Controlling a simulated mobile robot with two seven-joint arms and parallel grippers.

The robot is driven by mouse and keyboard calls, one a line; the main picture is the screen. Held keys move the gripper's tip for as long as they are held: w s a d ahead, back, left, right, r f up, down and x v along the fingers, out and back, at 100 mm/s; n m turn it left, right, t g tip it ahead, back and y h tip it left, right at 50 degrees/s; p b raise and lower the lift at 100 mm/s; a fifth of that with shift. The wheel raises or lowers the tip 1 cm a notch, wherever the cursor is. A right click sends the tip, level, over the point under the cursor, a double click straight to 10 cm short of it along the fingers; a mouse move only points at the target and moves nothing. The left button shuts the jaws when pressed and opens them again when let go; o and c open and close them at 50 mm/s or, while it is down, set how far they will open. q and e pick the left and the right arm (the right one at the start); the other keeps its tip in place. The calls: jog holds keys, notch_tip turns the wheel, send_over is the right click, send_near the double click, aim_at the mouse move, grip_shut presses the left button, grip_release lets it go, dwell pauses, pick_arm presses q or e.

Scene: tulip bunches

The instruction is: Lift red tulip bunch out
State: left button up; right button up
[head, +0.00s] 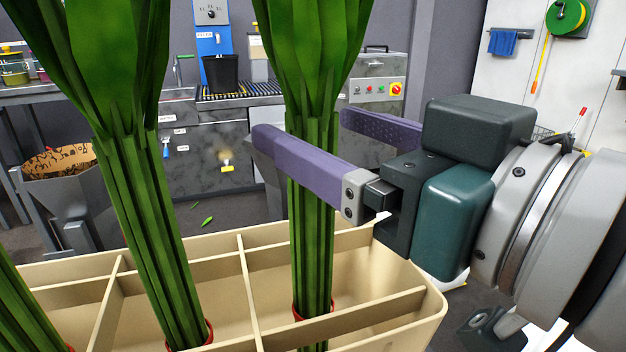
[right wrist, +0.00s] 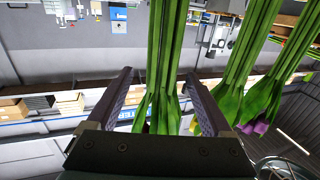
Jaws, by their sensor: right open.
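A bunch of green tulip stems (head: 312,235) stands upright in the right part of the divided cream crate (head: 432,305), with a red band low on it. Its flowers are above the head view, so I cannot tell their colour there. My right gripper (head: 305,129) is open at the upper stems. Its near purple finger crosses in front of the bunch; the far finger is behind to the right. In the right wrist view the stems (right wrist: 161,60) show between the open fingers (right wrist: 158,76). My left gripper is not in view.
A second bunch (head: 150,230) leans in the middle compartment, and a third (head: 25,310) shows at the far left. In the wrist view, a neighbouring bunch has a purple flower (right wrist: 254,127). A grey bin (head: 60,205) stands behind the crate.

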jog(key=b+x, duration=0.1)
jog(key=x, duration=0.3)
jog(key=shift+w+a+r, duration=0.1)
jog(key=shift+w+a, duration=0.1)
jog(key=shift+a, duration=0.1)
jog(key=shift+c, duration=0.3)
grip_shut()
dwell(0.8)
